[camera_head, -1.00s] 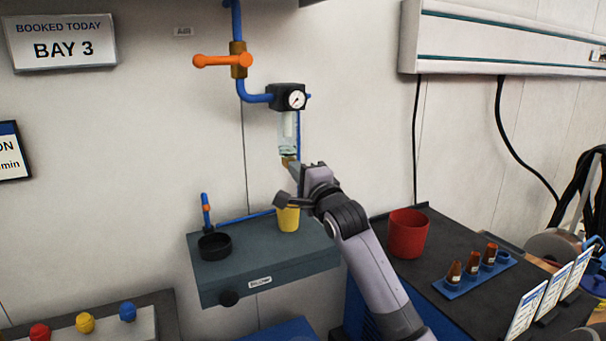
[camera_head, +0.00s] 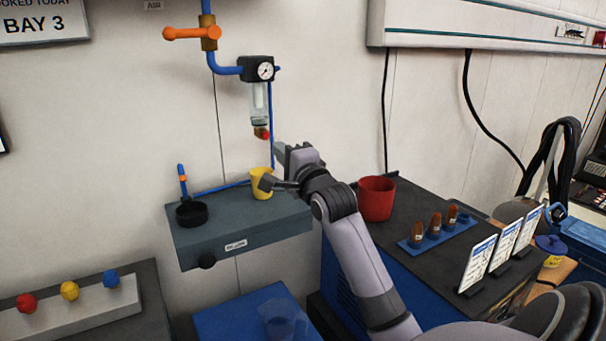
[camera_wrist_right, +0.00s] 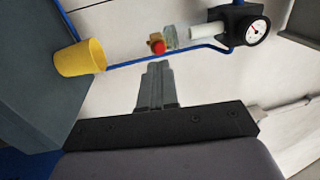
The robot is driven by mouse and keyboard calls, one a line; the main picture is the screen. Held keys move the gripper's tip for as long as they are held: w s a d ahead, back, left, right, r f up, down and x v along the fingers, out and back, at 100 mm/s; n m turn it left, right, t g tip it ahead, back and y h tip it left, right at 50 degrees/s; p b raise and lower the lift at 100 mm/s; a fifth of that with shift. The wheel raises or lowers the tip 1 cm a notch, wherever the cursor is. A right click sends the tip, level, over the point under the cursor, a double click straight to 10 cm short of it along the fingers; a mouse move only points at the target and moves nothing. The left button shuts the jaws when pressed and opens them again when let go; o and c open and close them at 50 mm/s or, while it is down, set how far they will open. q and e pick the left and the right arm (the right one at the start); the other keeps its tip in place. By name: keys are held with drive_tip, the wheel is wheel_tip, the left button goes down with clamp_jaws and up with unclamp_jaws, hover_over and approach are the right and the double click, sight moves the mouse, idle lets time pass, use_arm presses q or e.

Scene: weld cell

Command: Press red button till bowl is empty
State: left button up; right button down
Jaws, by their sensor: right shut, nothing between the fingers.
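The clear bowl (camera_head: 259,97) hangs under the black regulator with its gauge (camera_head: 264,70) on the wall. The red button (camera_head: 263,134) sits at the bowl's lower end on a brass fitting. The wrist view also shows the red button (camera_wrist_right: 158,47), just beyond the fingertips. My right gripper (camera_head: 278,148) is shut and empty, just below and right of the button, and looks apart from it. Its closed fingers (camera_wrist_right: 157,66) point at the button in the wrist view. My left gripper is not in view.
A yellow cup (camera_head: 262,183) stands on the grey wall shelf (camera_head: 240,225), below the button and close to my right wrist. A black dish (camera_head: 191,214) is at the shelf's left. A red bucket (camera_head: 376,199) and brown bottles (camera_head: 435,226) stand on the right bench.

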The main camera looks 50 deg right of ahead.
drive_tip(key=b+v, duration=0.1)
drive_tip(key=v, duration=0.6)
drive_tip(key=shift+f, duration=0.15)
idle(1.2)
